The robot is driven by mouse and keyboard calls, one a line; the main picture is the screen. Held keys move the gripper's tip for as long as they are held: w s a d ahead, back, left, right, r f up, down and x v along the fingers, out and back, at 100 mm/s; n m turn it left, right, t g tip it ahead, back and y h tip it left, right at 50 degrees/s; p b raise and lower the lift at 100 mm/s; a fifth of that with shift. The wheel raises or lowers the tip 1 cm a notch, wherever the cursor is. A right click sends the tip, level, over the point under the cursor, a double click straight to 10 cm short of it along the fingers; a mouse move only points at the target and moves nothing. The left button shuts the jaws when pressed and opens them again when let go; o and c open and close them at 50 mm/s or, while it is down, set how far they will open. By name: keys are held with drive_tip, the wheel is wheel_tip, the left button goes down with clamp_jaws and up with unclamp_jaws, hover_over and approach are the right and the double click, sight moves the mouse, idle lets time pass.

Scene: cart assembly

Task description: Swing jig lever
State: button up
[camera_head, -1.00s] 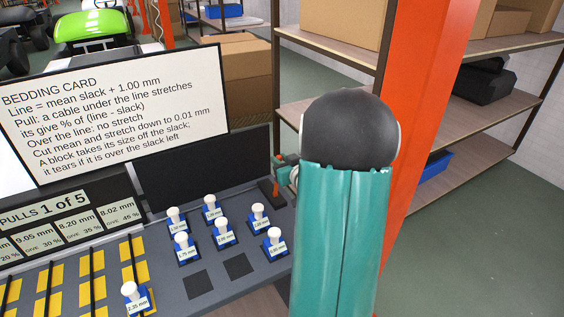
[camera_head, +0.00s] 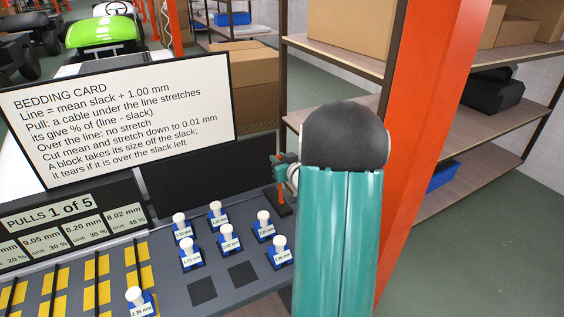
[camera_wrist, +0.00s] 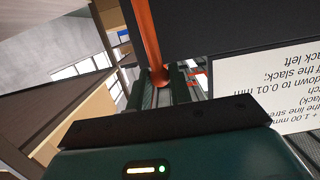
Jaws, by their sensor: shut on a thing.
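The jig lever (camera_head: 280,193) is a thin orange-red bar on a small dark base at the bench's back right corner. It stands close to upright. My gripper (camera_head: 282,167) is at the lever's upper part, left of my teal arm link, which partly hides it. In the wrist view, the orange-red lever (camera_wrist: 147,40) runs down between the fingers of my gripper (camera_wrist: 164,88). The fingers are shut on it near its end. The lever's lower end is out of the wrist view.
Several blue blocks with white knobs (camera_head: 230,238) stand on the grey bench, beside two dark squares. Behind are a dark panel (camera_head: 205,170) and the bedding card (camera_head: 120,115). The counter reads "PULLS 1 of 5" (camera_head: 50,212). An orange post (camera_head: 425,120) and shelving stand right.

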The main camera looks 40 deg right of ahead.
idle(0.3)
drive_tip(key=shift+x, duration=1.5)
drive_tip(key=o, duration=0.8)
drive_tip(key=shift+o, duration=0.2)
drive_tip(key=v, duration=1.4)
drive_tip(key=shift+d, duration=0.1)
